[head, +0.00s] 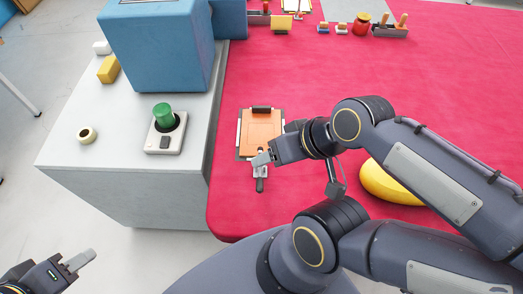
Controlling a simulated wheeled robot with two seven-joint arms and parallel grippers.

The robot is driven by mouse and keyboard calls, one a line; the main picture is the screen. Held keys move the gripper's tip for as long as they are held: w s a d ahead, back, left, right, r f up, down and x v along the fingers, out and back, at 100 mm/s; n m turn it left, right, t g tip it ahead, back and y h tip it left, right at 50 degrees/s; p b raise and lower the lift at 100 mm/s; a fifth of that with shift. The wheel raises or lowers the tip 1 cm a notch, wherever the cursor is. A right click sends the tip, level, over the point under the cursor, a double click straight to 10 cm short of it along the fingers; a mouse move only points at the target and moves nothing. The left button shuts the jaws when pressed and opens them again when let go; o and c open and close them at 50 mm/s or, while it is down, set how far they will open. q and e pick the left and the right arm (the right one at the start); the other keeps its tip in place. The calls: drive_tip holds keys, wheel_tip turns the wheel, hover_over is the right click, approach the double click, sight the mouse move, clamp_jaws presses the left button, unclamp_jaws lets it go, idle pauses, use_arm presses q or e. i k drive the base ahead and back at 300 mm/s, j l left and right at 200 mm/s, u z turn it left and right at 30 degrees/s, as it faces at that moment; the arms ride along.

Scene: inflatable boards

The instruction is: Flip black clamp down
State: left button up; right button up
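The handle points toward me. A black bar (262,109) lies across the board's far edge. My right gripper (262,159) is over the board's near edge, just above the clamp's metal part. Whether it touches the clamp is unclear, and its finger gap is hidden. My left gripper (82,262) is low at the left, over the floor and away from the clamp. Its finger gap is not clear.
A grey bench (95,165) at the left carries a blue machine (160,48) and a green button (164,115) on a white box. A yellow rounded object (388,184) lies right of the board, partly behind my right arm.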

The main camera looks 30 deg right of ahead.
sight(260, 181)
drive_tip(key=z, duration=1.1)
drive_tip(key=k, duration=0.05)
